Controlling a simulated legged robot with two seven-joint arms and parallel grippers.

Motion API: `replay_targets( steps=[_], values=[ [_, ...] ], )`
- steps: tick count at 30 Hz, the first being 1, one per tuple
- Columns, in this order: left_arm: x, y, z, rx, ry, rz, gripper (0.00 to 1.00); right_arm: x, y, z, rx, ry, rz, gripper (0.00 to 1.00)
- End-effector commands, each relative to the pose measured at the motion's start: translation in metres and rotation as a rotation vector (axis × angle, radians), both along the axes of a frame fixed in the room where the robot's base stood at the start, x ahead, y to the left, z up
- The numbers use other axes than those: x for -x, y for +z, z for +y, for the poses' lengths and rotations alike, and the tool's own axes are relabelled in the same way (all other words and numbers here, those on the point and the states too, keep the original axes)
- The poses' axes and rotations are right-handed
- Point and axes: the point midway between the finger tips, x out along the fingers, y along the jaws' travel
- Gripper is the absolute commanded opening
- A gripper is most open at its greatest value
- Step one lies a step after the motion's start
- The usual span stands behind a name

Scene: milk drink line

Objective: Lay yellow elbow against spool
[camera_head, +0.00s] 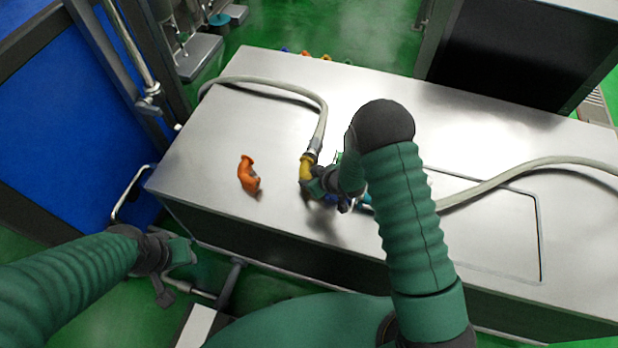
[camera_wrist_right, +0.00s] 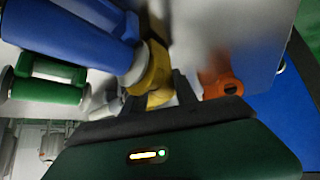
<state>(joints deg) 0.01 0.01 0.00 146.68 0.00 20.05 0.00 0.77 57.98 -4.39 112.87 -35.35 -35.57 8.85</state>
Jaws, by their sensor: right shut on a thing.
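The yellow elbow (camera_head: 306,166) is at the middle of the steel table, beside the metal end of a grey hose. My right gripper (camera_head: 313,182) is shut on it; the wrist view shows the elbow (camera_wrist_right: 155,76) at the fingers. In that view a blue pipe piece (camera_wrist_right: 70,30) with a metal end lies right against or very near the elbow; I cannot tell if they touch. A green pipe piece (camera_wrist_right: 45,92) lies beside it. I cannot tell which piece is the spool; my arm hides much of them in the head view. My left gripper (camera_head: 174,272) is empty, off the table's front edge.
An orange elbow (camera_head: 249,175) lies left of the yellow one. A grey hose (camera_head: 280,88) curves over the table (camera_head: 210,150), and another hose (camera_head: 530,168) lies at the right. Small coloured parts (camera_head: 305,54) show at the back edge. The table's left part is mostly clear.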

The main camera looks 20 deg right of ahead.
Motion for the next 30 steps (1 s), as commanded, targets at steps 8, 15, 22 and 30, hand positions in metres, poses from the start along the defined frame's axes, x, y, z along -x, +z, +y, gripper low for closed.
replay_targets(
  steps=[8, 15, 22, 30],
  values=[
    [0.0, -0.0023, 0.0, 0.0, 0.0, 0.0, 0.36, -0.0004, -0.0026, 0.0001, 0.0, 0.0, -0.001, 0.0],
    [0.0, -0.006, 0.0, 0.0, 0.0, 0.0, 0.36, -0.0005, -0.0074, 0.0001, 0.0, 0.0, -0.001, 0.0],
    [0.0, -0.0052, 0.0, 0.0, 0.0, 0.0, 0.36, -0.0003, -0.007, 0.0, 0.0, 0.0, -0.001, 0.59],
    [0.0, -0.0052, 0.0, 0.0, 0.0, 0.0, 0.36, 0.0003, -0.0074, -0.0002, 0.0, 0.0, 0.001, 0.59]
  ],
)
